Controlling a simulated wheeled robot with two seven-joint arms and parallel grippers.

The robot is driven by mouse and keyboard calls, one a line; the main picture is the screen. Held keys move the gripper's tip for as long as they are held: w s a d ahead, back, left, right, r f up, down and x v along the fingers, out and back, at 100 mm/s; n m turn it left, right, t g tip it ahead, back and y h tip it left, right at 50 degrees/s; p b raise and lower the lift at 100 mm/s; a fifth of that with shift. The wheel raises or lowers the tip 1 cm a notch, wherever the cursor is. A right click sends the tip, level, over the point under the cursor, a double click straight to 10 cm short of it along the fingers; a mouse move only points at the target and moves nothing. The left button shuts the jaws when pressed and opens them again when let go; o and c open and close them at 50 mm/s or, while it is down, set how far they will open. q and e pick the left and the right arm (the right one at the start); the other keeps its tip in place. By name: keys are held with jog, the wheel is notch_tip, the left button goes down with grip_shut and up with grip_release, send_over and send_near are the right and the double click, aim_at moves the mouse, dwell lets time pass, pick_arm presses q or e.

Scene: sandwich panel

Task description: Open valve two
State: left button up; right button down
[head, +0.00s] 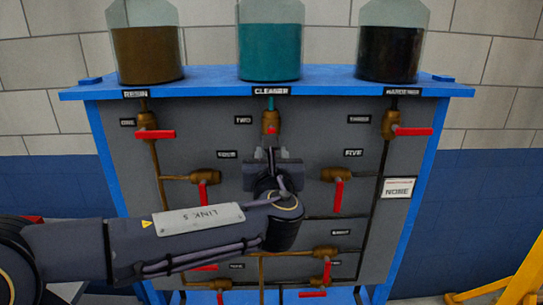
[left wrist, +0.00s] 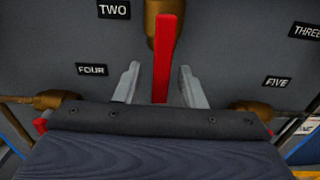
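My left gripper (head: 271,153) is at the panel just below the valve body. In the left wrist view its fingers (left wrist: 159,85) are open, one on each side of the handle, with gaps on both sides. The handle's lower end is hidden by the gripper body. My right gripper is not in view.
Valve one (head: 154,134) and valve three (head: 405,131) have red handles lying sideways. Valve four (head: 203,178) and valve five (head: 337,175) flank my gripper, with handles hanging down. Several valves sit lower. The blue panel frame (head: 421,185) bounds the board.

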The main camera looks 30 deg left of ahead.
pick_arm(q)
jog(key=b+v, duration=0.1)
jog(key=v, duration=0.6)
jog(key=shift+s+d, duration=0.2)
jog(key=shift+s, duration=0.05)
jog(key=s+a+f+n+g+h, duration=0.1)
jog(key=s+f+n+g+h, duration=0.3)
jog(key=f+n, duration=0.45)
jog(key=s+a+f+n+g+h, duration=0.2)
jog(key=s+f+n+g, duration=0.3)
jog(key=f, duration=0.6)
jog(key=s+d+f+n+h, duration=0.2)
jog(key=s+d+n+h, duration=0.1)
jog(key=n, duration=0.5)
jog(key=s+d+f+n+h, duration=0.3)
jog(key=s+d+n+h, duration=0.1)
jog(key=d+n, duration=0.4)
jog(key=shift+s+f+n+h, duration=0.2)
jog(key=shift+s+n+h, duration=0.05)
jog(key=shift+n+h, duration=0.45)
